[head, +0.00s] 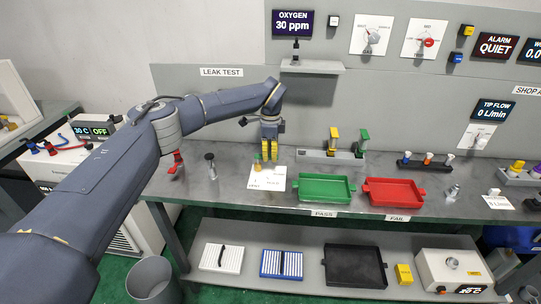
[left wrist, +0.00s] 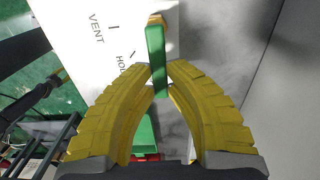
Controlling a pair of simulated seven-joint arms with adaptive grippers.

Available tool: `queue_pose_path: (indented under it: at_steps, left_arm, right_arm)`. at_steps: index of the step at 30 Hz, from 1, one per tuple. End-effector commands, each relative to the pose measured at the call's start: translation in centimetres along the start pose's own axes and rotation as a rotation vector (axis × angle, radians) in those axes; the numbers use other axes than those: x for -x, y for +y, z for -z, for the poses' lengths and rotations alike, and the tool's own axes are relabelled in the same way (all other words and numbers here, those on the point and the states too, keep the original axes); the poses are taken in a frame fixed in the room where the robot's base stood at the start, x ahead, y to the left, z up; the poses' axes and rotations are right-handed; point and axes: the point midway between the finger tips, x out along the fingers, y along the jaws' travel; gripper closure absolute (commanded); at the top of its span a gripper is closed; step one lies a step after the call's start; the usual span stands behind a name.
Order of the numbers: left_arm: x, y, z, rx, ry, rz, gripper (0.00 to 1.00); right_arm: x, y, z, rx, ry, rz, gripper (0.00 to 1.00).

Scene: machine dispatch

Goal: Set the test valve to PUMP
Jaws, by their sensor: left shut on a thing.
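My left gripper (head: 267,158), with yellow fingers, reaches down over the white label card (head: 268,184) on the bench. In the left wrist view its fingertips (left wrist: 160,75) close on a green lever (left wrist: 156,50) with a brass-coloured end (left wrist: 157,19). The lever lies over the edge of the card and looks like the test valve's handle. The card (left wrist: 98,52) shows VENT and part of HOLD with tick marks. I cannot see PUMP or tell which mark the lever points to. The valve body is mostly hidden by the gripper. My right gripper is not in view.
A green tray (head: 324,200) and a red tray (head: 394,204) stand right of the card. A rack (head: 318,155) with green-topped and yellow-topped parts is behind them. A red-handled fitting (head: 177,160) and a dark knob (head: 210,159) stand to the left.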

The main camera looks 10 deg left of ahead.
Motion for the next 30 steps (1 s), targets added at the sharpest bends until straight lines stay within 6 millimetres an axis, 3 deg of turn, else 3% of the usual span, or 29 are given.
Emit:
queue_pose_path:
  at_steps: [3,4,10,20,30]
  left_arm:
    - [-0.2,0.1,0.0,0.001,-0.001,-0.002,1.00]
    - [-0.2,0.1,0.0,0.001,-0.001,-0.002,0.83]
    - [-0.1,0.0,0.0,0.000,-0.001,-0.001,0.62]
    - [0.4,0.0,0.0,0.000,0.000,0.001,0.62]
    - [5.5,-0.1,0.0,0.001,0.000,0.003,0.62]
  right_arm:
    - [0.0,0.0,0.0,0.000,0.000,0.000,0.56]
    - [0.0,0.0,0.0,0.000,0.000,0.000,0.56]
    - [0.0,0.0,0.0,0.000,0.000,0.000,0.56]
    - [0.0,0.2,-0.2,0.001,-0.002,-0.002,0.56]
    - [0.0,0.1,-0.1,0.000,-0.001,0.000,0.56]
